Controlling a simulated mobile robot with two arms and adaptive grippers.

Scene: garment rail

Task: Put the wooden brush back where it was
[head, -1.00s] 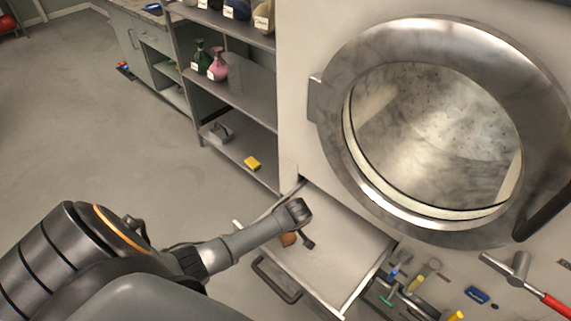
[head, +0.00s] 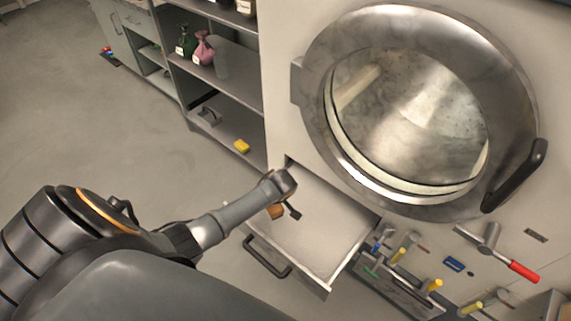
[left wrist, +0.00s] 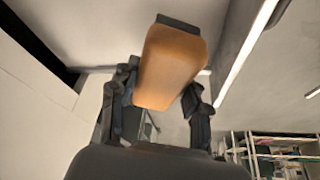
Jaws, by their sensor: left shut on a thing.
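The wooden brush (head: 276,211) shows as an orange-brown block in the head view, partly hidden by my left gripper (head: 285,210). The left gripper is over the open drawer (head: 325,228), near its left side. In the left wrist view the brush (left wrist: 172,68) is large, tilted, with a dark end at the top. It sits between the two dark fingers of my left gripper (left wrist: 160,95), which are shut on it. I cannot tell whether the brush touches the drawer floor. My right gripper is not in view.
A large round metal door (head: 415,110) is above the drawer. A shelf unit (head: 215,85) with spray bottles and a yellow sponge (head: 242,146) stands behind. The drawer's inside looks bare.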

